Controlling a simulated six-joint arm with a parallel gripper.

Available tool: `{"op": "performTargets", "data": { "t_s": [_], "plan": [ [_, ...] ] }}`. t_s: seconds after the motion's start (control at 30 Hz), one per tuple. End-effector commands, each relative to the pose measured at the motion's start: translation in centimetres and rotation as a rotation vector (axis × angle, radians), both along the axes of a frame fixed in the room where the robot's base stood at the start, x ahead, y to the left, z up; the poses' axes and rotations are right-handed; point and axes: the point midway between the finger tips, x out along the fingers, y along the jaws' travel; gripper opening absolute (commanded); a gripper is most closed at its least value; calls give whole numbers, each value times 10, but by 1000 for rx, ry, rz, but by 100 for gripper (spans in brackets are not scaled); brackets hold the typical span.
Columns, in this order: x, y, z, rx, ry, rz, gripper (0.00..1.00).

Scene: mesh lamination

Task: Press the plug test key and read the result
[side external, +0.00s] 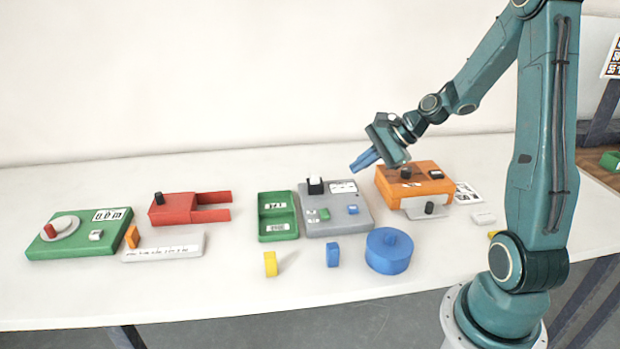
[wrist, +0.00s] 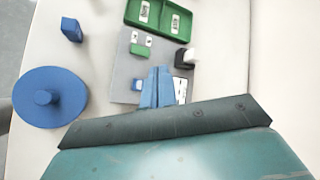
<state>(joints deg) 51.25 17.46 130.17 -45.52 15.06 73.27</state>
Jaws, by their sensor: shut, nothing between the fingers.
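A grey box (side external: 336,226) stands mid-table, with a green block (side external: 324,214), a blue block (side external: 352,209), a black-and-white upright part (side external: 315,185) and a printed white panel (side external: 343,187) on top. I cannot tell which part is the plug test key. My gripper (side external: 364,160) is shut and empty, raised above the table near the box's right rear. In the wrist view my blue fingers (wrist: 157,88) lie together over the grey box (wrist: 122,70). The blue block (wrist: 137,85) shows just left of them; the panel (wrist: 181,88) is partly hidden on their right.
A two-compartment green tray (side external: 278,232) adjoins the grey box on the left. An orange box (side external: 415,184) stands to its right. A blue round piece (side external: 388,258), a blue block (side external: 333,255) and a yellow block (side external: 270,264) stand in front. A red forked piece (side external: 185,210) lies farther left.

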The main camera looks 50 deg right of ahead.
Motion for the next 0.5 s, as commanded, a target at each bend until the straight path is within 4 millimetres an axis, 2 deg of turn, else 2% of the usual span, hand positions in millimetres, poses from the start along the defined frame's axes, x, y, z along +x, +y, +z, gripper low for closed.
{"op": "performTargets", "data": {
  "t_s": [0.13,0.5],
  "plan": [
    [1,-7,-3,35,-2,-39,0],
    [1,-7,-4,41,-3,-43,0]
  ]
}}
